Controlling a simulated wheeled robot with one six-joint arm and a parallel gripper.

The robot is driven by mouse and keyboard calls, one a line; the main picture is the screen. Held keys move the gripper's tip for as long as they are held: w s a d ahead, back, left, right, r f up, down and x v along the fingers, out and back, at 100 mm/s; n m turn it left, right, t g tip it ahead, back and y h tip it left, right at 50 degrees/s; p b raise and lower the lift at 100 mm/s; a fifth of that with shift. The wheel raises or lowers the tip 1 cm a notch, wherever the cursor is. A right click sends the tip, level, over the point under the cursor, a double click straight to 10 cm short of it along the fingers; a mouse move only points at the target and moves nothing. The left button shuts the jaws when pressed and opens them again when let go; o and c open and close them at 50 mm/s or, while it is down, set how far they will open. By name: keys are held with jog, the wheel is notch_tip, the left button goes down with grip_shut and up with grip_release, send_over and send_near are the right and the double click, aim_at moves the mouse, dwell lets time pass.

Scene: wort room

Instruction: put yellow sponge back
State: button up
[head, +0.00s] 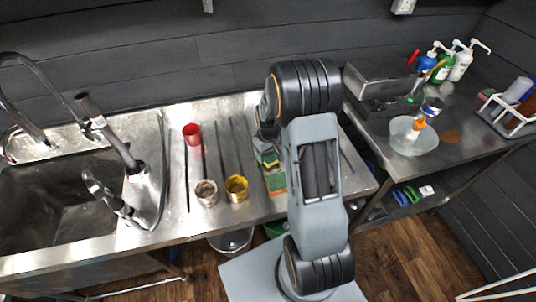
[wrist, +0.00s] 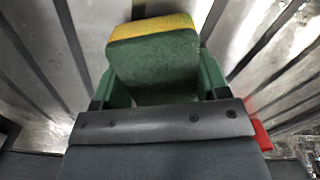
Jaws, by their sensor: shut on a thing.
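The yellow sponge (wrist: 152,27) has a green scouring side (wrist: 155,58) and sits between the green fingers of my gripper (wrist: 156,80) in the wrist view. My gripper is shut on it. In the head view my gripper (head: 267,143) is over the steel counter, right of the cups, partly hidden by my arm. The green and yellow sponge (head: 268,158) shows just below it. I cannot tell how far it is above the counter.
An orange and green block (head: 276,183) lies close by. A sink (head: 60,200) is far left. The right table holds a bowl (head: 414,137), bottles (head: 443,68) and a white rack (head: 512,117).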

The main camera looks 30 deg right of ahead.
jog(key=shift+f, duration=0.7)
jog(key=shift+f, duration=0.1)
jog(key=shift+f, duration=0.15)
jog(key=o, duration=0.9)
